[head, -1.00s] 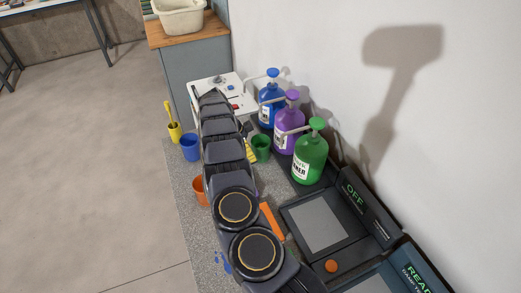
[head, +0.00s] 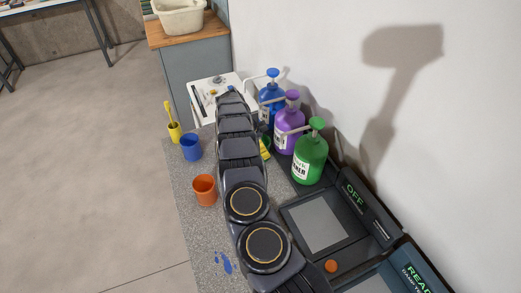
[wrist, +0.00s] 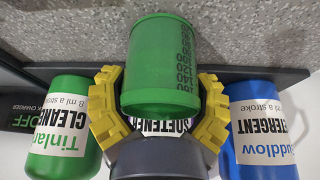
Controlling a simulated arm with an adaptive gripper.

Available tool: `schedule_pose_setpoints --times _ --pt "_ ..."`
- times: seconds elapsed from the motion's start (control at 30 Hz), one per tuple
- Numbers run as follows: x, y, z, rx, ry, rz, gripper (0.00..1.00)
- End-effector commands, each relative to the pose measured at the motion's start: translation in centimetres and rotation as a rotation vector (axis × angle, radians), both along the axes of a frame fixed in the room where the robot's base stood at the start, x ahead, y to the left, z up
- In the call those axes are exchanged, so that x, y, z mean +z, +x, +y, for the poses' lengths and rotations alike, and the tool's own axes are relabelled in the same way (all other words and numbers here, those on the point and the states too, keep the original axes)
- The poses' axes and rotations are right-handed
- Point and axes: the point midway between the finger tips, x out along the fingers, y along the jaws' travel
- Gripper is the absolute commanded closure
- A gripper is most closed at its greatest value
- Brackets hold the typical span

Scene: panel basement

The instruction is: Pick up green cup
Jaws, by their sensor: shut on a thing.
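The green cup (wrist: 155,70) fills the middle of the wrist view, with dark printed marks on its side. My gripper (wrist: 160,88) has its yellow fingers closed around the cup, one on each side. In the head view my arm hides nearly all of the cup; a yellow bit of my gripper (head: 265,149) shows beside the arm. Whether the cup touches the counter is unclear.
Blue (head: 271,100), purple (head: 289,132) and green (head: 310,160) pump bottles stand close at the right by the wall.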

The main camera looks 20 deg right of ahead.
Motion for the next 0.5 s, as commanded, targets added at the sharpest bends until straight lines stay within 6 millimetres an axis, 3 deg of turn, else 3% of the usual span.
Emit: schedule_pose_setpoints --times 0.5 --pt "0.86 0.06 0.07 0.001 0.0 -0.002 0.65"
